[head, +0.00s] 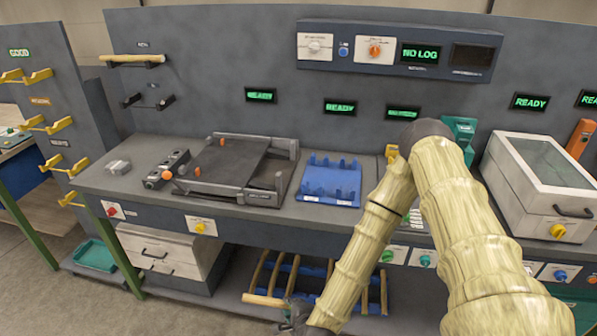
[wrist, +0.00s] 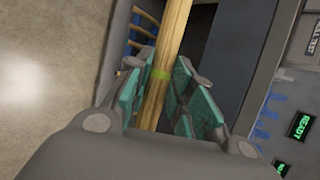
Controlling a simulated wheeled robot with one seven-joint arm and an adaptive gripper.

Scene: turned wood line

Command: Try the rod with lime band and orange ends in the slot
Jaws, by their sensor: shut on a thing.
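A light wooden rod with a lime band (wrist: 160,74) runs between the teal pads of my gripper (wrist: 157,92) in the wrist view. My gripper is shut on it near the band. In the head view my gripper (head: 293,314) is low, in front of the bench's lower shelf, partly cut off by the bottom edge. A pale rod end (head: 262,299) sticks out to its left. The rod's far end leaves the wrist view, and I cannot make out orange ends. I cannot tell which fixture holds the slot.
A low rack (head: 284,268) with several curved wooden bars is right behind my gripper. On the bench (head: 225,207) stand a black fixture (head: 232,165) and a blue holder (head: 330,182). A lidded white box (head: 545,185) stands right. The floor at left is clear.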

